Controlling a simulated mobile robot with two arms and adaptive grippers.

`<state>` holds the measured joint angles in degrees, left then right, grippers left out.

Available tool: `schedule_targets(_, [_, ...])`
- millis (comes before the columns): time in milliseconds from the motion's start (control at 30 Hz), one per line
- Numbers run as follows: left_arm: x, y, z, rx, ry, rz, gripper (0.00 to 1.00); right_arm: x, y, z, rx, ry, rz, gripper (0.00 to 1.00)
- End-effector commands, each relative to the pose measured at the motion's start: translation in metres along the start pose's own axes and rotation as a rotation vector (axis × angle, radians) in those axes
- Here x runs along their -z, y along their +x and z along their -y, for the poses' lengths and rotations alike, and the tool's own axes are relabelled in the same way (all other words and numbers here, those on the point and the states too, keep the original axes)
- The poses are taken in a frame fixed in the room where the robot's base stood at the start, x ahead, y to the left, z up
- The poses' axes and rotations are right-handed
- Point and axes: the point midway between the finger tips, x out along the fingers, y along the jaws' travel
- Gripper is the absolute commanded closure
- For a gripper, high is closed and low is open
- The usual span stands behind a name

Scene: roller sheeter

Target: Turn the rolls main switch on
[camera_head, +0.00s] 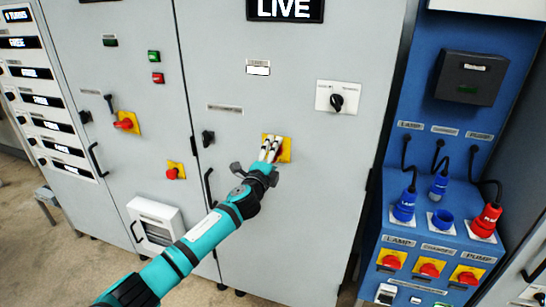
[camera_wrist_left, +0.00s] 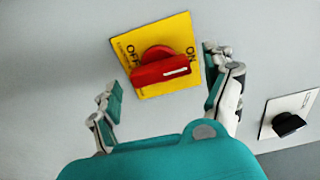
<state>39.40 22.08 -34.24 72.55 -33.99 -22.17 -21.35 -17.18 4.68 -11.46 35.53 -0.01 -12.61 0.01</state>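A red rotary switch (camera_wrist_left: 165,68) on a yellow plate (camera_wrist_left: 180,27) is in the middle of the left wrist view. The plate reads OFF on the left and ON on the right. The red handle lies nearly level in this view, with its white mark toward the right end. My left gripper (camera_wrist_left: 166,75) is open, with one finger on each side of the handle; I see no clear contact. In the head view my left gripper (camera_head: 270,148) covers most of this switch, and part of the yellow plate (camera_head: 287,150) shows. My right gripper is not in view.
A black rotary selector (camera_head: 337,102) on a white plate is to the right, and a black door handle (camera_head: 208,137) to the left. Another red-and-yellow switch (camera_head: 126,122) is on the left cabinet. A blue plug panel (camera_head: 400,178) stands at the right.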

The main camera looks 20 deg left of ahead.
Motion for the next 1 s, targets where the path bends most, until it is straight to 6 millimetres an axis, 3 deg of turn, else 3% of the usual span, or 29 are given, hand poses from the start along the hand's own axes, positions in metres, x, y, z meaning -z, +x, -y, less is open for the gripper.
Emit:
schedule_targets(367, [-0.001, -0.012, 0.000, 0.002, -0.002, 0.000, 0.15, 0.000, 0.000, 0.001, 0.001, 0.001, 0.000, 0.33])
schedule_targets(800, [0.000, -0.091, -0.001, -0.001, -0.001, -0.002, 0.15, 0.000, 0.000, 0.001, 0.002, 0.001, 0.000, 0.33])
schedule_targets(1000, [0.000, -0.115, -0.001, 0.000, -0.001, -0.001, 0.15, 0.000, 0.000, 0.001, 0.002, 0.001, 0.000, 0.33])
